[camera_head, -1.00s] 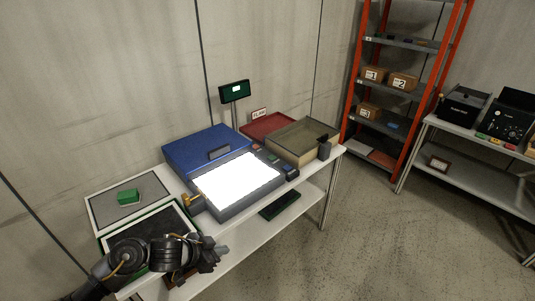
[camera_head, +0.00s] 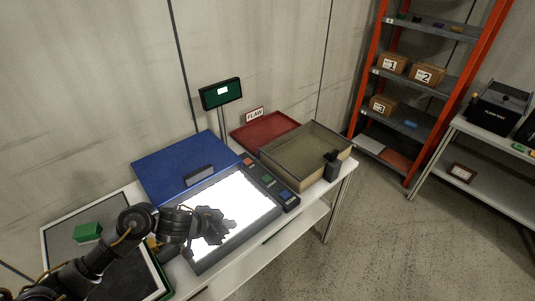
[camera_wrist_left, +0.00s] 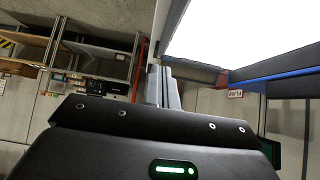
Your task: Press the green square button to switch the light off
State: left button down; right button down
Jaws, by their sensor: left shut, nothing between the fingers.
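The light box (camera_head: 258,203) has a bright white lit panel in the middle of the table. On the dark strip along its right side are a green square button (camera_head: 268,181), a red button (camera_head: 248,162) and a blue button (camera_head: 285,195). My left gripper (camera_head: 231,226) is shut and empty. In the head view it shows over the lit panel, left of and nearer than the green button, apart from it. In the left wrist view the lit panel (camera_wrist_left: 235,28) is at the upper right, and the green button cannot be made out. My right gripper is not in view.
A small display (camera_head: 221,93) stands on a post. A red tray (camera_head: 262,132) and a deep beige bin (camera_head: 305,158) are to the right. A green block (camera_head: 87,232) lies at the left.

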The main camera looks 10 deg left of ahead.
aim_at(266, 178)
jog(key=i, duration=0.85)
